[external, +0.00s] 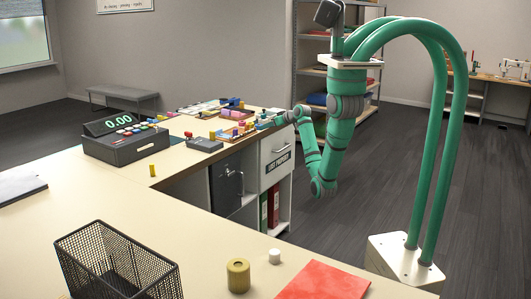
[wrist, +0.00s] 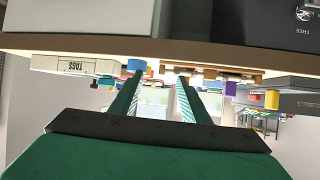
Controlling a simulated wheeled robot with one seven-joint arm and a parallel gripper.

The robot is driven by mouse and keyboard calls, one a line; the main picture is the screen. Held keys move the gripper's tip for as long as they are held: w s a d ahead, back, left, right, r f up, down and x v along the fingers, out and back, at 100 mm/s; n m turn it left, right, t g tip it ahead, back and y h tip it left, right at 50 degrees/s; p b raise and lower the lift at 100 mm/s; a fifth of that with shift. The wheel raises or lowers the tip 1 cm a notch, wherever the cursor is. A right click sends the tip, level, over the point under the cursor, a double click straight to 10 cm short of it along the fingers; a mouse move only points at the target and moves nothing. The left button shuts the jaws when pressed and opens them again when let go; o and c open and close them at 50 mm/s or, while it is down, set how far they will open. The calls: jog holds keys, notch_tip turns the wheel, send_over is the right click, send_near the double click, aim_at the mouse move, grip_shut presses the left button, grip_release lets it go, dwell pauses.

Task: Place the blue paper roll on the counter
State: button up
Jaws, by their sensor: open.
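My gripper (external: 266,122) reaches in from the right at the far counter's edge, close to counter height, among small coloured items. In the wrist view my gripper (wrist: 158,84) is open, its two green fingers apart with nothing clearly held between them. The wrist view appears upside down, with the counter edge across the top. A blue, roll-like piece (wrist: 137,65) shows there beside the left finger, near a box marked TAGS; it is probably the blue paper roll. I cannot tell if the finger touches it. In the external view the roll cannot be picked out surely. The counter (external: 190,155) is pale-topped.
A cash register (external: 125,137) and a small dark device (external: 204,145) stand on the counter. A small yellow cylinder (external: 152,170) stands on bare counter. Nearer are a wire basket (external: 118,262), an olive roll (external: 238,275), a white cylinder (external: 274,256) and red cloth (external: 323,281).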

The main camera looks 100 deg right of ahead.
jog(key=w+a+f+n+t+y, duration=0.1)
jog(key=w+a+f, duration=0.6)
jog(key=a, duration=0.4)
jog(key=w+a+f+n+t+y, duration=0.1)
jog(key=w+a+f+t, duration=0.1)
jog(key=w+a+f, duration=0.65)
jog(key=s+a+n+t+y, duration=0.2)
jog(key=s+a, duration=0.1)
jog(key=a, duration=1)
jog(key=s+a+n+t+y, duration=0.1)
jog(key=s+a+n, duration=0.25)
jog(key=a, duration=0.95)
jog(key=s+a+r+n+t+y, duration=0.2)
jog(key=s+a+r+n+y, duration=0.1)
jog(key=s+a, duration=0.7)
jog(key=shift+s+a+r+y, duration=0.2)
jog(key=shift+a+r+y, duration=0.25)
jog(key=shift+r+y, duration=0.45)
